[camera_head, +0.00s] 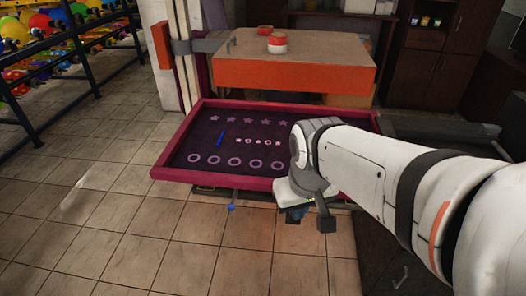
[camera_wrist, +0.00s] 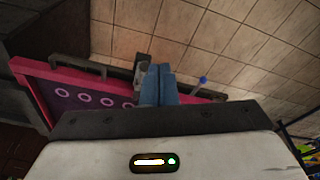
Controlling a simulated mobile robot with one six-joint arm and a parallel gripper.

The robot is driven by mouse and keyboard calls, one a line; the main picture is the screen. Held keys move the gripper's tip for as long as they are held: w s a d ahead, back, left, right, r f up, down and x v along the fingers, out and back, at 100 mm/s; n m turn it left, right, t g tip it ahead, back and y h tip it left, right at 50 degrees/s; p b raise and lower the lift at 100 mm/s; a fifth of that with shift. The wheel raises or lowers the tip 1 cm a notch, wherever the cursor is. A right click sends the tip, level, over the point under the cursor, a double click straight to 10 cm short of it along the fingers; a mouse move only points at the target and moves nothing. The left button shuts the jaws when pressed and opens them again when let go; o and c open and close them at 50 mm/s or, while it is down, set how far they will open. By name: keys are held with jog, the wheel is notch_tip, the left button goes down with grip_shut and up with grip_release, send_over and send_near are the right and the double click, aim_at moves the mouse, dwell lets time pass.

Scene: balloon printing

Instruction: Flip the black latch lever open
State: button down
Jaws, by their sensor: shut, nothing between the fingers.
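My gripper (camera_head: 295,214) is at the near right edge of the magenta-framed screen (camera_head: 215,178), pointing down. In the wrist view its blue fingers (camera_wrist: 157,84) are together and empty, over the frame's edge. A small dark grey part (camera_wrist: 140,68) shows right beside the fingertips; it may be the black latch lever, but I cannot tell for sure, nor whether it is touched. A dark bar (camera_wrist: 78,64) runs along the frame edge in the same view. In the head view my wrist and arm hide the latch area.
A blue ball knob (camera_head: 231,207) sticks out below the frame's near edge; it also shows in the wrist view (camera_wrist: 203,79). An orange-sided box (camera_head: 290,75) with red-and-white items stands behind the screen. Tiled floor is open at left; balloon racks (camera_head: 60,50) stand far left.

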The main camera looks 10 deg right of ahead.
jog(key=w+a+f+n+g+h, duration=0.1)
jog(key=w+a+f+n+g, duration=0.1)
jog(key=w+n, duration=0.3)
jog(key=w+a+f+n+g+h+p, duration=0.1)
jog(key=w+f+n, duration=0.3)
jog(key=w, duration=0.7)
jog(key=shift+w+a+n+g, duration=0.4)
jog(key=shift+a+n, duration=0.4)
jog(key=shift+n, duration=0.3)
jog(key=shift+f, duration=0.15)
jog(key=s+d+f+p, duration=0.1)
jog(key=s+d+f, duration=0.2)
jog(key=d+f, duration=0.2)
jog(key=x, duration=0.4)
jog(key=shift+a, duration=0.1)
